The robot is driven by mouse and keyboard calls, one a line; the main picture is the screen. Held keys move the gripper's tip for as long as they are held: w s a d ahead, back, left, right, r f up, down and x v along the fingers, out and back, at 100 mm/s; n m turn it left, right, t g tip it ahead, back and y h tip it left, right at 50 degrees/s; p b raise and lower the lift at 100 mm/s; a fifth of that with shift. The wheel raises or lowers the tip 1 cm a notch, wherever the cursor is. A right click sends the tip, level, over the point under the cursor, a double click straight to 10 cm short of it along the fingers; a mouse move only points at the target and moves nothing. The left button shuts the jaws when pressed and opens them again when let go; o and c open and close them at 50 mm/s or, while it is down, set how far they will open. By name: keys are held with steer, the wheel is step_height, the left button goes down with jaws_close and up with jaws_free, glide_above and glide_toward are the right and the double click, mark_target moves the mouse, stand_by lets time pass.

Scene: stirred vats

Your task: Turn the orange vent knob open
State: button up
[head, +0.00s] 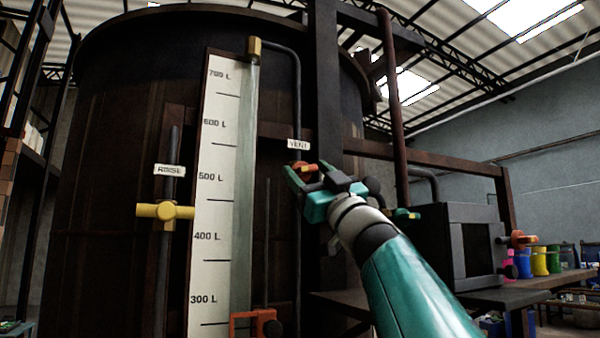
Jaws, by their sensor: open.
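The orange vent knob (303,166) sits on the dark vertical pipe under the white VENT label (298,145), on the front of the big vat. My gripper (299,176) is raised to it from the lower right. Its teal fingers are open, and the knob shows between or just behind them. The gripper hides part of the knob, so I cannot tell whether the fingers touch it.
A yellow valve (165,211) with a RINSE label (169,171) is left of the litre scale (212,200). An orange-red bracket (255,325) is low by the scale. A dark box (463,245) and colored pots (539,261) stand at right.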

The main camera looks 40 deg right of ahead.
steer(key=v, duration=0.6)
steer(key=shift+s+f, duration=0.2)
steer(key=shift+c, duration=0.4)
steer(key=shift+s+a+r, duration=0.1)
steer(key=shift+a, duration=0.05)
steer(key=c, duration=0.4)
steer(key=a, duration=0.1)
steer(key=s+r, duration=0.1)
steer(key=a, duration=0.1)
steer(key=shift+s+a+r+g+y, duration=0.25)
steer(key=shift+a+r+g+y, duration=0.05)
steer(key=shift+a+r, duration=0.05)
steer(key=c, duration=0.7)
steer(key=shift+s+a+r+m+h, duration=0.15)
steer(key=shift+s+a+r+h, duration=0.15)
steer(key=shift+s, duration=0.3)
steer(key=shift+s+a+r+m+h, duration=0.15)
steer(key=shift+s+a+r+h, duration=0.1)
steer(key=shift+s+r, duration=0.25)
jaws_close()
steer(key=w+d+r, duration=0.1)
steer(key=w+r, duration=0.1)
steer(key=w, duration=0.5)
steer(key=shift+d+g+h, duration=0.3)
steer(key=shift+d+h, duration=0.05)
